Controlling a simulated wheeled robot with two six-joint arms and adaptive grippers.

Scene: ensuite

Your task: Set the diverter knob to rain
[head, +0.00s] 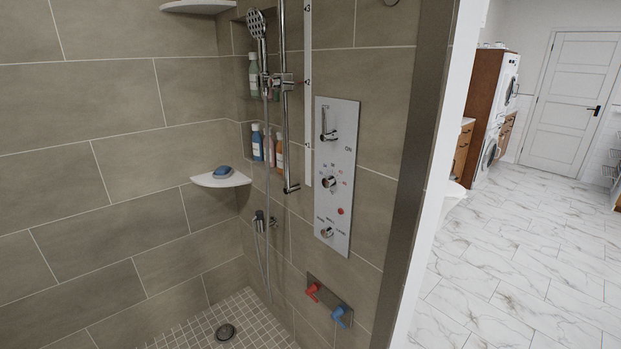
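The shower control panel (350,130) is a tall light plate on the tiled right wall of the shower. The small round chrome knob (327,232) near its bottom has short labels around it and looks like the diverter knob. The labels are too small to read surely, and I cannot tell which one the knob points to. Above it is a chrome dial (329,183) with blue and red marks. A chrome lever (328,136) is at the top, with "ON" beside it. Neither of my grippers is in view.
Left of the panel are a vertical rail (285,140) and a hand shower (257,24) with a hose. Red (312,291) and blue (338,315) handles sit below. A corner shelf (221,179) holds a blue item. The marble floor (520,270) at right is open.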

